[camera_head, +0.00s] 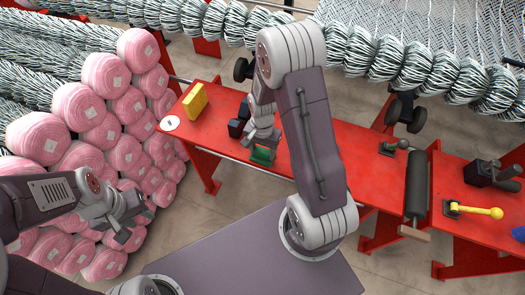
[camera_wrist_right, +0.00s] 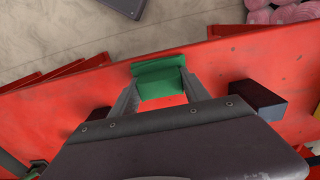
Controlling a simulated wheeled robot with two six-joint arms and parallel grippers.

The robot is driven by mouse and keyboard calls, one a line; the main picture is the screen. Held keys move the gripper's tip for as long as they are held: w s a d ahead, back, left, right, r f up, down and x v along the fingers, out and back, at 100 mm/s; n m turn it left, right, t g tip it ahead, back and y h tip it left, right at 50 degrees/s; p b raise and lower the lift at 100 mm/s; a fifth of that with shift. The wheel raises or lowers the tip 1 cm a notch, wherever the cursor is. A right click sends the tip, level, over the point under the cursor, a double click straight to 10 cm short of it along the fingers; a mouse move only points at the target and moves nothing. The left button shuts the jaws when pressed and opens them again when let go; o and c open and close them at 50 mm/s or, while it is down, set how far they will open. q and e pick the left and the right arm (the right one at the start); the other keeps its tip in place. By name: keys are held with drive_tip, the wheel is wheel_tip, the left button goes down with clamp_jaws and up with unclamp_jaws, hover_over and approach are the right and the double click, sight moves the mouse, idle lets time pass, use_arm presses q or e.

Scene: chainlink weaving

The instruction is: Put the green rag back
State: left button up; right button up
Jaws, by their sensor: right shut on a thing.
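The green rag (camera_head: 262,156) is at the front part of the red bench (camera_head: 222,152), in the middle left of the head view. My right gripper (camera_head: 263,143) reaches down from above and is shut on the rag. In the right wrist view the rag (camera_wrist_right: 160,76) sits between the two fingertips of the right gripper (camera_wrist_right: 160,92), with red bench surface around it. I cannot tell whether the rag touches the bench. My left gripper (camera_head: 134,228) is empty, its fingers apart, in front of the pink spools.
Black blocks (camera_head: 238,125), a yellow block (camera_head: 195,99) and a white disc (camera_head: 170,123) are on the bench left of the rag. A black roller (camera_head: 416,184) and a yellow-handled tool (camera_head: 474,210) are at the right. Pink spools (camera_head: 108,75) are stacked at the left.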

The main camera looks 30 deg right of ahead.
sight(262, 152)
drive_tip(key=shift+f, duration=0.2)
drive_tip(key=o, duration=1.2)
drive_tip(key=shift+o, duration=0.6)
drive_tip(key=shift+w+r, duration=0.1)
drive_tip(key=shift+r, duration=0.25)
drive_tip(key=r, duration=0.3)
drive_tip(key=r+p, duration=0.1)
drive_tip(key=r, duration=0.4)
drive_tip(key=shift+s+a+r, duration=0.15)
drive_tip(key=shift+s+r, duration=0.15)
drive_tip(key=s+a+r+n+t+p, duration=0.1)
drive_tip(key=s+a+r+n+p, duration=0.3)
drive_tip(key=s+r+n, duration=0.3)
drive_tip(key=s+n+p, duration=0.1)
drive_tip(key=n, duration=0.1)
drive_tip(key=shift+a+r+n, duration=0.3)
drive_tip(key=shift+r+n, duration=0.05)
drive_tip(key=shift+n, duration=0.05)
